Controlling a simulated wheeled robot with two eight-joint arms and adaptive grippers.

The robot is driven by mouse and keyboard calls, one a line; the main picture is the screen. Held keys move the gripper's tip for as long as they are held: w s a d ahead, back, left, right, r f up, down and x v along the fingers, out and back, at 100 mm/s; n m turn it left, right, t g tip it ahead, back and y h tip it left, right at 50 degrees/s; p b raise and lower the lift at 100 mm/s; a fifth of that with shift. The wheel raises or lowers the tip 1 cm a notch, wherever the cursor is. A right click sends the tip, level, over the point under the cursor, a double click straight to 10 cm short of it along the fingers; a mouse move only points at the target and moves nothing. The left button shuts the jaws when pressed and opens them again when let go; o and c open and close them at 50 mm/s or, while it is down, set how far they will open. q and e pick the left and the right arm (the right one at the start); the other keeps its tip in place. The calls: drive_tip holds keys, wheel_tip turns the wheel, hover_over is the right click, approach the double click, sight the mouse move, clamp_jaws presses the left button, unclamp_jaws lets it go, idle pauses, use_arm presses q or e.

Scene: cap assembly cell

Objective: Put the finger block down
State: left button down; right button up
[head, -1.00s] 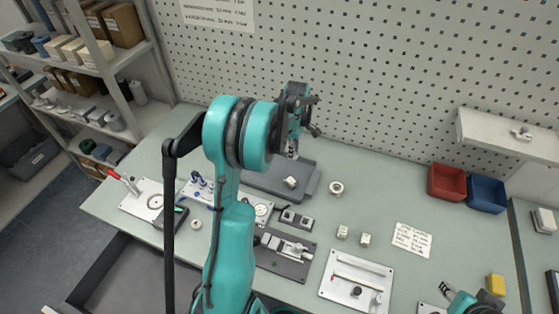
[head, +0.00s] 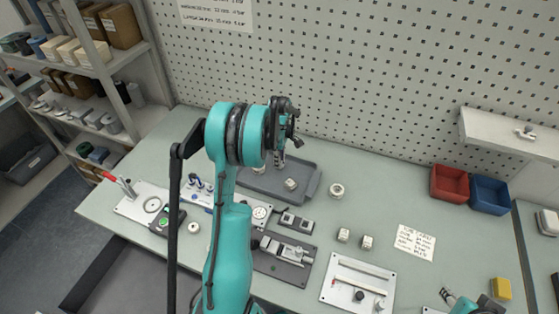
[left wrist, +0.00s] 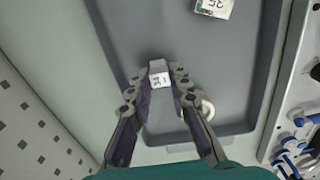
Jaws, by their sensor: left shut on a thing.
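The finger block (left wrist: 161,79) is a small pale piece with a dark-marked white label. It sits between the fingertips of my left gripper (left wrist: 160,85) in the left wrist view. My left gripper (head: 279,158) is shut on it, over the dark grey tray (head: 309,190) in the head view. The tray's bare floor (left wrist: 185,50) shows beneath the fingers in the left wrist view. I cannot tell whether the block touches the tray. My right gripper (head: 448,296) shows only partly at the bottom right edge, its jaws unclear.
A labelled block (head: 291,184) lies in the tray. A round pale part (left wrist: 206,107) is partly hidden behind a left finger. A white ring (head: 336,190) stands right of the tray. Fixtures (head: 284,256) fill the front; red (head: 449,183) and blue (head: 489,194) bins stand right.

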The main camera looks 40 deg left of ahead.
use_arm(q)
drive_tip(key=c, duration=1.8)
unclamp_jaws()
drive_tip(key=shift+f, duration=0.2)
drive_tip(key=shift+c, duration=0.2)
drive_tip(key=o, duration=0.4)
drive_tip(key=shift+r, duration=0.2)
